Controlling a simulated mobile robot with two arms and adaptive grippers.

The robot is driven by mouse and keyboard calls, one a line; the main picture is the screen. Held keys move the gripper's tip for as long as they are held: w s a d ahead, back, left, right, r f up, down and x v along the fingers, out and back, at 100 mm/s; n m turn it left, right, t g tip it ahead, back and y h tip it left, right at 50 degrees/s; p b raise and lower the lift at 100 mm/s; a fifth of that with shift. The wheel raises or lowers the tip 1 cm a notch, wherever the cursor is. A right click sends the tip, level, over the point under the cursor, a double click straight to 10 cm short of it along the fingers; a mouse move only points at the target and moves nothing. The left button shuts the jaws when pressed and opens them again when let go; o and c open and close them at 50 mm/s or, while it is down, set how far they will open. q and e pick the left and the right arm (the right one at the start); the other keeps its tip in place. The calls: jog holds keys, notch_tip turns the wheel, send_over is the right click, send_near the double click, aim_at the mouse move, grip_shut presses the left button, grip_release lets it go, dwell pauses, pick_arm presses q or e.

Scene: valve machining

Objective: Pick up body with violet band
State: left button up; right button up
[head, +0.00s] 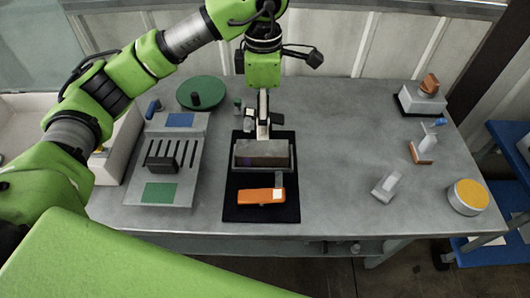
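A grey-brown rectangular block (262,153) lies across the upper part of a black mat (235,205) in the middle of the table. A faint violet tint shows on the left part of its front face; I cannot make out a clear band. My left gripper (263,132) points down from above at the back edge of this block. I see its fingers nearly edge-on, so I cannot tell whether they are open or shut, or whether they touch the block. My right gripper is out of view.
An orange tool (261,196) lies on the mat in front of the block. A slotted grey tray (185,192) and a green disc (201,92) are at left. Several small fixtures and a yellow-topped round container (468,197) stand at right. The table between is clear.

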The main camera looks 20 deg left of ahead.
pick_arm(q)
jog(key=f, duration=0.1)
jog(key=p, duration=0.2)
send_over(262, 147)
jog(key=f, duration=0.7)
jog(key=shift+s+d, duration=0.3)
jog(key=shift+s, duration=0.1)
jog(key=shift+w+f, duration=0.1)
jog(key=shift+f, duration=0.15)
jog(key=f, duration=0.1)
jog(key=f+p, duration=0.1)
jog(key=f, duration=0.1)
jog(key=f+p, duration=0.1)
jog(key=shift+w+a+f, duration=0.25)
jog(key=shift+f, duration=0.45)
jog(key=c, duration=1.6)
jog(key=shift+w+r, duration=0.15)
grip_shut()
